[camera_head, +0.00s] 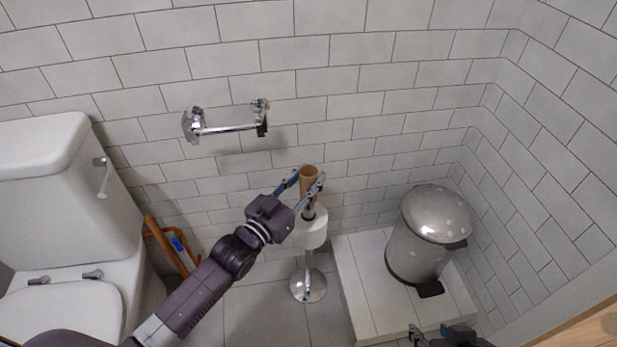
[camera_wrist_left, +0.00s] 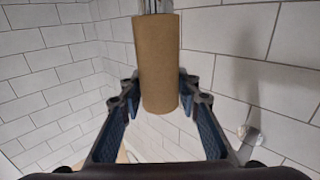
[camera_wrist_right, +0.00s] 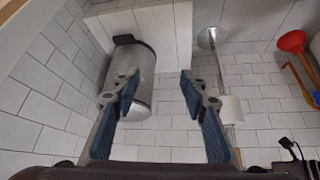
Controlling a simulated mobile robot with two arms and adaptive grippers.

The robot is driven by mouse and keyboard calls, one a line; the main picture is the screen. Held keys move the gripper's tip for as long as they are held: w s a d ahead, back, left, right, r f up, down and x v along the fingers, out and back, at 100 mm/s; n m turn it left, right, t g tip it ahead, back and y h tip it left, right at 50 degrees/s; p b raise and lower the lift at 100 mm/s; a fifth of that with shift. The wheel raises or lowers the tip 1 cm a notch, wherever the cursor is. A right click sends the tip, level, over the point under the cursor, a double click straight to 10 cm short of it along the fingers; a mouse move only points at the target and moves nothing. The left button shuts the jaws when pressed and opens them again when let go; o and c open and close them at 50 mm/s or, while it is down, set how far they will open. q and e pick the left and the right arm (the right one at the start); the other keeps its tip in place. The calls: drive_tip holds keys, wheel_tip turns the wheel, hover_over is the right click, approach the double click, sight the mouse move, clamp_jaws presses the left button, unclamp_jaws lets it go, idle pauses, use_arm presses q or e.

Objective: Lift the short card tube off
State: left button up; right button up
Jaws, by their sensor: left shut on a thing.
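The short card tube (camera_head: 308,182) is brown, roughly upright and above the white roll (camera_head: 313,232) on the chrome floor stand (camera_head: 308,285). My left gripper (camera_head: 306,180) is shut on the tube, one finger on each side. In the left wrist view the tube (camera_wrist_left: 158,62) sits between the fingers, with a chrome post (camera_wrist_left: 157,6) at its upper picture end. I cannot tell whether the post still reaches inside the tube. My right gripper (camera_wrist_right: 158,92) is open and empty, low at the right of the head view, where only part of it shows.
A steel pedal bin (camera_head: 428,238) stands on a tiled step (camera_head: 362,285) right of the stand. A chrome wall holder (camera_head: 225,129) is empty. A toilet (camera_head: 65,195) and a plunger handle (camera_head: 165,245) are at left. The space above the stand is free.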

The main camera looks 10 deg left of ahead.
use_arm(q)
drive_tip(key=shift+r+p, duration=0.3)
drive_tip(key=shift+r, duration=0.05)
drive_tip(key=shift+r+p, duration=0.4)
use_arm(e)
drive_tip(key=shift+s+d+f+g, duration=0.85)
drive_tip(key=shift+s+g, duration=0.65)
drive_tip(key=shift+s, duration=1.7)
use_arm(q)
drive_tip(key=shift+r+p, duration=0.75)
drive_tip(key=shift+p, duration=0.05)
drive_tip(key=shift+r+p, duration=2.2)
use_arm(e)
wheel_tip(320, 180, down, 15)
drive_tip(key=g, duration=0.1)
drive_tip(key=shift+f+h, duration=0.2)
drive_tip(key=shift+h, duration=0.2)
drive_tip(key=shift+r, duration=0.1)
